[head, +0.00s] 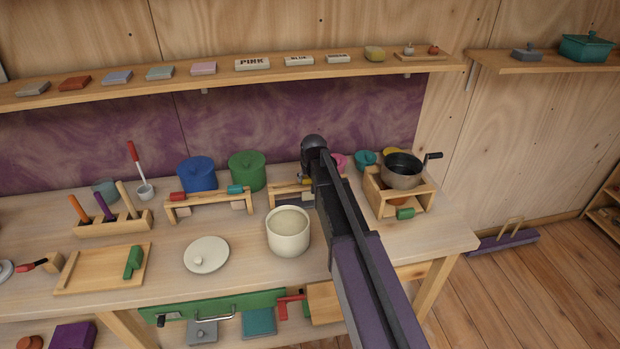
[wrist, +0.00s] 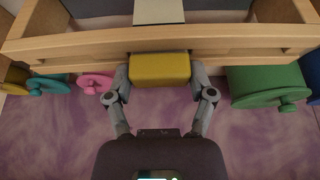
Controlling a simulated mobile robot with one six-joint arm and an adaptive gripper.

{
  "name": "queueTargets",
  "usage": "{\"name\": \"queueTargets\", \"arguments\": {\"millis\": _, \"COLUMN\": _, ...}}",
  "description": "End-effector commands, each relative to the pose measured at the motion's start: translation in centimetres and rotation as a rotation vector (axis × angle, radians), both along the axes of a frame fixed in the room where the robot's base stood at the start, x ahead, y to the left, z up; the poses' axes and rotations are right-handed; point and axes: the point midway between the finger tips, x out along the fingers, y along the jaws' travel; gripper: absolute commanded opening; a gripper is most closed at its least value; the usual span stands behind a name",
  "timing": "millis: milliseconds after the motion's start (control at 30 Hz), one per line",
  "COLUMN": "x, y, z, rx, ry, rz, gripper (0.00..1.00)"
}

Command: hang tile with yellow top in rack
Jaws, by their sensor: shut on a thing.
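The tile with the yellow top (wrist: 160,69) is between the fingers of my gripper (wrist: 160,82), which is shut on it. Only its yellow top shows clearly; the rest is hidden behind the rack's wood. The wooden rack (wrist: 60,45) spans the wrist view, and the yellow top lies against its near bar. I cannot tell whether the tile rests on the rack. In the head view the rack (head: 277,188) stands at the middle of the bench, partly hidden by my arm, with a bit of yellow (head: 306,181) beside my gripper.
A cream pot (head: 288,232) stands in front of the rack. A green pot (head: 246,171) and a pink pot (wrist: 96,82) are near it. A second wooden stand (head: 208,207) is to the left. A wooden stove box (head: 410,198) with a dark pan (head: 402,172) is right.

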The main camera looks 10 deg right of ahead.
Motion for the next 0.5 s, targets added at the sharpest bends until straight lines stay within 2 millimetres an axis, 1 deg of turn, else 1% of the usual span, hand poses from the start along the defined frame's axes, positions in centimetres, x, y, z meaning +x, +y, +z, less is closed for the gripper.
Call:
{"name": "queueTargets", "arguments": {"millis": 200, "x": 0.01, "y": -0.02, "z": 0.01, "rx": 0.0, "ry": 0.0, "rz": 0.0, "gripper": 0.36}}
{"name": "queueTargets", "arguments": {"millis": 233, "x": -0.01, "y": -0.02, "z": 0.02, "rx": 0.0, "ry": 0.0, "rz": 0.0, "gripper": 0.76}}
{"name": "queueTargets", "arguments": {"millis": 267, "x": -0.01, "y": -0.02, "z": 0.02, "rx": 0.0, "ry": 0.0, "rz": 0.0, "gripper": 0.85}}
{"name": "queueTargets", "arguments": {"millis": 300, "x": 0.01, "y": -0.02, "z": 0.01, "rx": 0.0, "ry": 0.0, "rz": 0.0, "gripper": 0.97}}
{"name": "queueTargets", "arguments": {"millis": 333, "x": 0.01, "y": -0.02, "z": 0.01, "rx": 0.0, "ry": 0.0, "rz": 0.0, "gripper": 1.0}}
{"name": "queueTargets", "arguments": {"millis": 500, "x": 0.01, "y": -0.04, "z": 0.01, "rx": 0.0, "ry": 0.0, "rz": 0.0, "gripper": 1.0}}
